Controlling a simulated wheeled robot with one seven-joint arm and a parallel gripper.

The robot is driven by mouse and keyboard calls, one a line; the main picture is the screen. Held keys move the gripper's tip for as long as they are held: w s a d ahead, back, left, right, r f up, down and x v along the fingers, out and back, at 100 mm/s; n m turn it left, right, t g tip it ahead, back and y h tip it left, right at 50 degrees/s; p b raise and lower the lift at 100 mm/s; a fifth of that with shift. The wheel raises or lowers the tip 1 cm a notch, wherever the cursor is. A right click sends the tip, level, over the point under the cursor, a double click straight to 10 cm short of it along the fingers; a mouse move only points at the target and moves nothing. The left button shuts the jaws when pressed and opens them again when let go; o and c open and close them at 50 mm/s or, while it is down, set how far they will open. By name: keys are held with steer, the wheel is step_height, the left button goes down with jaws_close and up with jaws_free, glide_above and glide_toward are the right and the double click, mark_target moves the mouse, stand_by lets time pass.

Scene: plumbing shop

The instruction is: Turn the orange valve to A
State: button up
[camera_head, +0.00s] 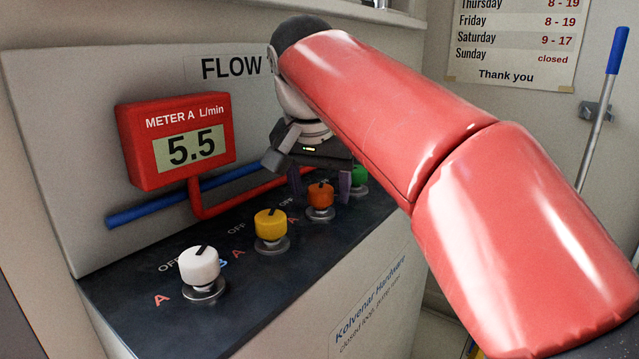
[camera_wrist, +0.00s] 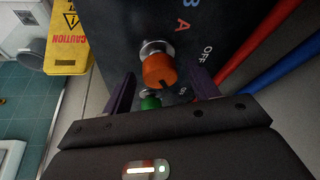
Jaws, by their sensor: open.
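The orange valve (camera_head: 320,196) is a knob on the dark top of the flow stand, between the yellow and green knobs. My gripper (camera_head: 320,188) is open over it, with one finger on each side. In the wrist view the orange valve (camera_wrist: 158,68) lies between the purple fingertips, with gaps showing on both sides. Its black pointer mark faces the lower right there, away from the red A (camera_wrist: 182,27) and the OFF label (camera_wrist: 207,52). The exact letter it faces is hard to tell. The red meter A (camera_head: 178,140) reads 5.5 L/min.
The yellow knob (camera_head: 271,225) and white knob (camera_head: 199,265) stand nearer in the row. The green knob (camera_head: 358,176) is just beyond the orange one. Blue and red pipes (camera_head: 240,202) run along the back panel. A yellow caution sign (camera_wrist: 72,40) stands on the floor.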

steer(key=c, duration=1)
